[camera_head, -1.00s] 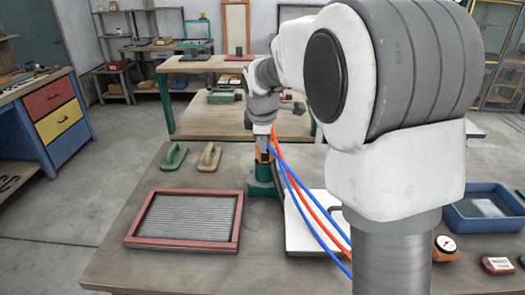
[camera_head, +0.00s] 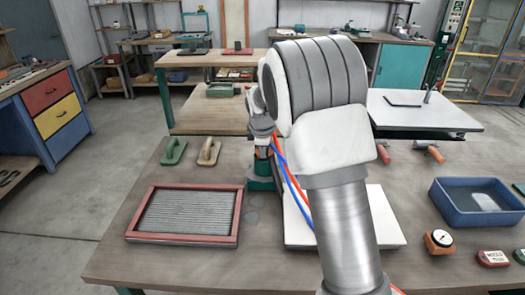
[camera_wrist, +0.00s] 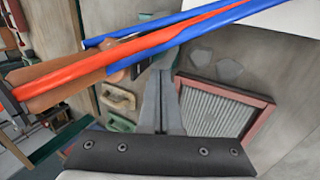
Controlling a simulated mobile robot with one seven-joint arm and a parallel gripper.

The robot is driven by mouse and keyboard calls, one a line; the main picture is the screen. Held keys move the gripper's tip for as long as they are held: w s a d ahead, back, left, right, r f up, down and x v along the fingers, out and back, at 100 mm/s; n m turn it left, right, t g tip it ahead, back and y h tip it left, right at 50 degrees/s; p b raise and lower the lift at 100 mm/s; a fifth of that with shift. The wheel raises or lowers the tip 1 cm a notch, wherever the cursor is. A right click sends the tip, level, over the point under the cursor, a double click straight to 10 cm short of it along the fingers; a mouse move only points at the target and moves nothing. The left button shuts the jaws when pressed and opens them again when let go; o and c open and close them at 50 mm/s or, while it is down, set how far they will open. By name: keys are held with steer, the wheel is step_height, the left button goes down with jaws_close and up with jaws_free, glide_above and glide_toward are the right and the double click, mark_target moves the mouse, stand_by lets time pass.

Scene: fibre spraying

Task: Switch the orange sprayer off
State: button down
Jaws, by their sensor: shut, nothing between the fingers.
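My gripper (camera_wrist: 167,62) is shut and empty in the wrist view, its fingers reaching up to the red and blue hoses (camera_wrist: 185,38). An orange-brown body (camera_wrist: 62,88), probably the orange sprayer, lies beside the hoses, left of my fingertips and partly covered by them. I cannot see a switch, nor tell if my fingertips touch it. In the head view, a green stand (camera_head: 259,184) rises from the bench behind my arm, with the end of my arm just above it. A small orange patch shows there, and the hoses (camera_head: 292,190) run down to the right.
A red-framed ribbed tray (camera_head: 184,240) lies left of the stand, with green and tan floats (camera_head: 208,152) behind it. A white board (camera_head: 385,228) lies right under my arm. A blue tub (camera_head: 440,205), a gauge (camera_head: 438,241) and two orange-handled tools (camera_head: 430,150) are further right.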

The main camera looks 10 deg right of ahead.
steer(key=shift+w+d+r, duration=0.1)
steer(key=shift+w+d, duration=0.05)
steer(key=shift+w, duration=0.55)
steer(key=shift+r+p, duration=0.1)
steer(key=shift+p, duration=0.2)
steer(key=w+g+p, duration=0.1)
steer(key=p, duration=0.1)
steer(key=shift+d+r+p, duration=0.1)
steer(key=shift+p, duration=0.2)
steer(key=shift+r+p, duration=0.45)
steer(key=shift+r, duration=0.35)
steer(key=shift+s, duration=0.1)
